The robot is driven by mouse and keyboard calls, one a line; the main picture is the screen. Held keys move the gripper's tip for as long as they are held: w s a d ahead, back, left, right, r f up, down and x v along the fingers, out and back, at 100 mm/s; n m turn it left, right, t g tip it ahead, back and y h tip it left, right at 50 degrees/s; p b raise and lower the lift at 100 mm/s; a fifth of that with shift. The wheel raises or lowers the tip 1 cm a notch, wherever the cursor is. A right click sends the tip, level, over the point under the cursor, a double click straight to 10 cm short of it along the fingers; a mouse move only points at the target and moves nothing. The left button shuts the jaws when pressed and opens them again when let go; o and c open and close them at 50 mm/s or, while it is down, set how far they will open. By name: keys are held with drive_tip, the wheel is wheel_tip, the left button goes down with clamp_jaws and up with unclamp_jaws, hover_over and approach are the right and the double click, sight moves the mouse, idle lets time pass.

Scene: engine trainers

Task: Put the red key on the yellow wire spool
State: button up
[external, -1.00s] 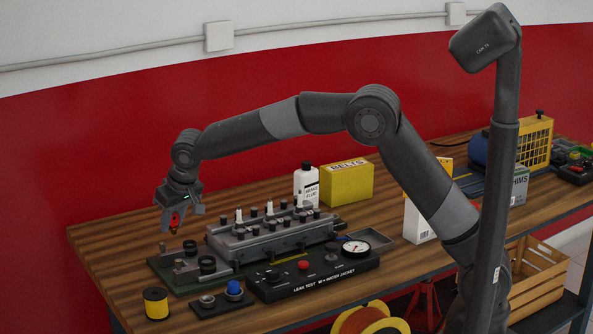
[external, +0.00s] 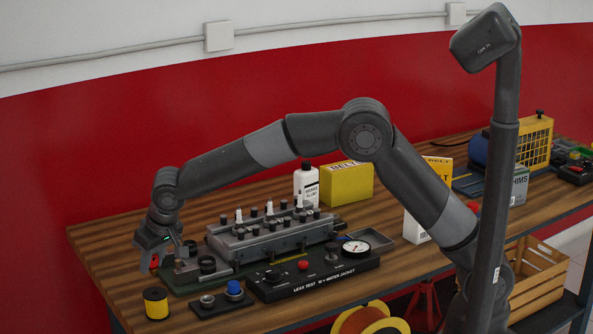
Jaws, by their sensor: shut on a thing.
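My gripper (external: 154,261) is at the left end of the workbench, shut on the red key (external: 154,262). Only a small red part of the key shows between the fingers. The yellow wire spool (external: 156,303), with black ends, stands upright on the bench near its front left edge. The gripper and key are above and slightly behind the spool in the picture, apart from it. A second, larger yellow spool with orange-brown winding (external: 365,322) is below the bench at the bottom of the picture.
The engine block fixture (external: 270,238) stands right of my gripper. The black leak test panel (external: 315,278) and a small plate with a blue knob (external: 233,288) lie in front. A white bottle (external: 306,184) and yellow belts box (external: 347,183) stand behind. Bare wood surrounds the small spool.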

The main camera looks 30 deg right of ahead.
sight(154, 269)
drive_tip(key=shift+s+a+f, duration=0.1)
drive_tip(key=shift+a+f, duration=0.1)
drive_tip(key=shift+f, duration=1.95)
drive_tip(key=shift+f, duration=0.1)
drive_tip(key=o, duration=0.9)
drive_tip(key=shift+o, duration=0.2)
drive_tip(key=v, duration=1.2)
